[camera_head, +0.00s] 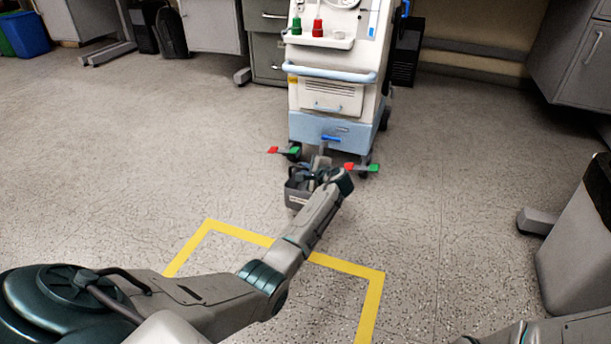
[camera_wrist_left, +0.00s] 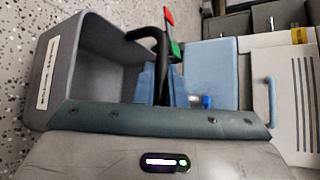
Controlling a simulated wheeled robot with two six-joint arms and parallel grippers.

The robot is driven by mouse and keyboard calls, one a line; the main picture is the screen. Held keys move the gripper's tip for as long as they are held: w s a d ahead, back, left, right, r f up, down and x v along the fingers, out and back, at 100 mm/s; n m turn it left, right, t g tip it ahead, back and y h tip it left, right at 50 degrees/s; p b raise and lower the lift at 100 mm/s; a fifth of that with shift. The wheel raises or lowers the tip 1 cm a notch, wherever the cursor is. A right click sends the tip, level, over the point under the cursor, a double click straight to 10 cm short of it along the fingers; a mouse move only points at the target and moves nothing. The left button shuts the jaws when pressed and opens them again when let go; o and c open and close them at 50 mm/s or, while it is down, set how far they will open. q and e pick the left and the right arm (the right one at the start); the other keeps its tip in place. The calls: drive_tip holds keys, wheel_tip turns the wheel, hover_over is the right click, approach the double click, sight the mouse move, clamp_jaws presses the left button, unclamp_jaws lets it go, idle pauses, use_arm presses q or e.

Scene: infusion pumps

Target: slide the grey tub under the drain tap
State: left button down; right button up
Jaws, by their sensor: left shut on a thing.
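The grey tub (camera_head: 296,196) stands on the floor just in front of the white and blue machine. In the left wrist view the open tub (camera_wrist_left: 48,75) looks empty, with a white label strip on its wall. My left gripper (camera_head: 314,177) is shut on the tub, at its side nearer the machine; the arm hides part of the tub. The blue-handled drain tap (camera_head: 331,138) is low on the machine's front, above and behind the tub. It also shows in the wrist view (camera_wrist_left: 207,101). Whether the tub is under its outlet I cannot tell. My right gripper is out of view.
The machine (camera_head: 326,95) stands on wheels, with red and green pedals (camera_head: 362,167) low on both sides. Yellow floor tape (camera_head: 345,266) marks an area nearer me. A grey bin (camera_head: 580,245) stands at right. Floor left of the tub is clear.

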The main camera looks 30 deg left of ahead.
use_arm(q)
drive_tip(key=shift+w+a+f+b, duration=0.1)
drive_tip(key=shift+w+f+b, duration=0.3)
drive_tip(key=shift+f+b, duration=0.55)
drive_tip(key=shift+w+a+f+b, duration=0.1)
drive_tip(key=shift+w+f+b, duration=0.45)
drive_tip(key=shift+b, duration=0.85)
drive_tip(key=shift+w+a+f+b, duration=0.1)
drive_tip(key=shift+w+f+b, duration=0.2)
drive_tip(key=shift+f+b, duration=0.7)
drive_tip(key=shift+w+r+b, duration=0.15)
drive_tip(key=shift+w+b, duration=0.05)
drive_tip(key=shift+b, duration=0.2)
drive_tip(key=w, duration=0.2)
drive_tip(key=w+a, duration=0.1)
drive_tip(key=w, duration=0.1)
drive_tip(key=shift+w+a+r+p, duration=0.1)
drive_tip(key=shift+w+r+p, duration=0.1)
drive_tip(key=shift+w+p, duration=0.15)
drive_tip(key=shift+w+a, duration=0.15)
drive_tip(key=shift+w, duration=0.4)
drive_tip(key=shift+w+a, duration=0.15)
drive_tip(key=shift+w, duration=0.4)
drive_tip(key=shift+f, duration=0.1)
drive_tip(key=c, duration=1.4)
unclamp_jaws()
